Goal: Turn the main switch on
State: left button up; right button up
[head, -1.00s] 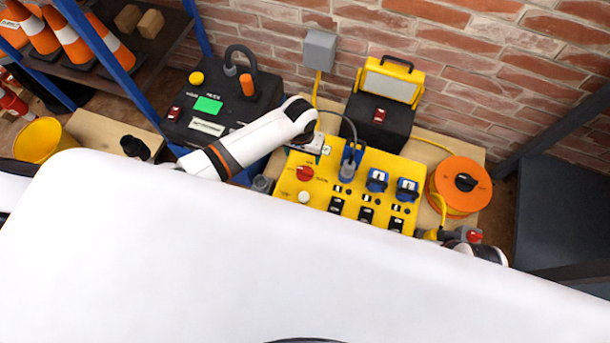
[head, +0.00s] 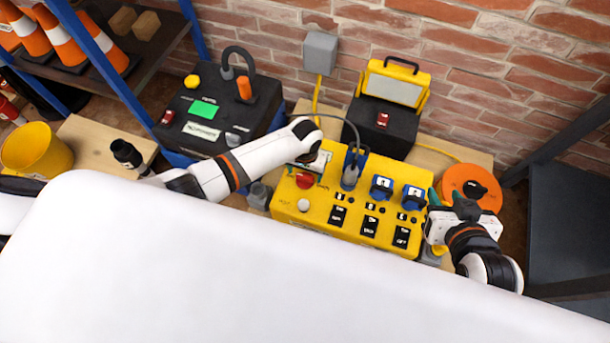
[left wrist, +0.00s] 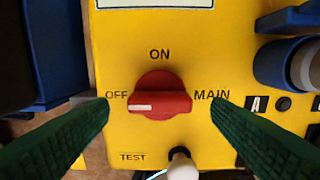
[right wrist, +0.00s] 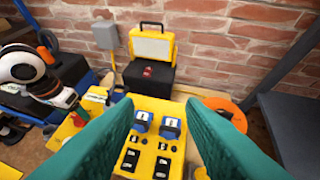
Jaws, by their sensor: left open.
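The main switch is a red rotary knob (left wrist: 160,97) on the yellow panel box (head: 290,207). In the left wrist view its white mark points left to OFF; ON is printed above it, MAIN to its right and TEST below left. The knob also shows in the head view (head: 304,181). My left gripper (left wrist: 160,118) is open, with one green finger on each side of the knob, apart from it in the picture; I cannot tell the depth gap. My right gripper (head: 453,203) is open and empty at the panel's right end; its fingers also show in the right wrist view (right wrist: 162,115).
A blue plug (head: 351,172) with a cable stands in the panel beside the knob. Blue sockets (head: 382,187) and black breakers (head: 338,215) are to its right. A black box (head: 215,115), a work lamp (head: 394,85) and an orange cable reel (head: 468,182) surround the panel. A brick wall is behind.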

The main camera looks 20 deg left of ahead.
pick_arm(q)
jog(key=shift+f+b, duration=0.4)
jog(key=shift+f, duration=0.7)
pick_arm(e)
jog(key=w+r+t, duration=0.1)
jog(key=w+a+r+t, duration=0.1)
jog(key=r, duration=0.1)
jog(key=shift+w+a+r+t+y, duration=0.15)
jog(key=shift+w+r+t+y, duration=0.05)
jog(key=shift+w+t+y, duration=0.2)
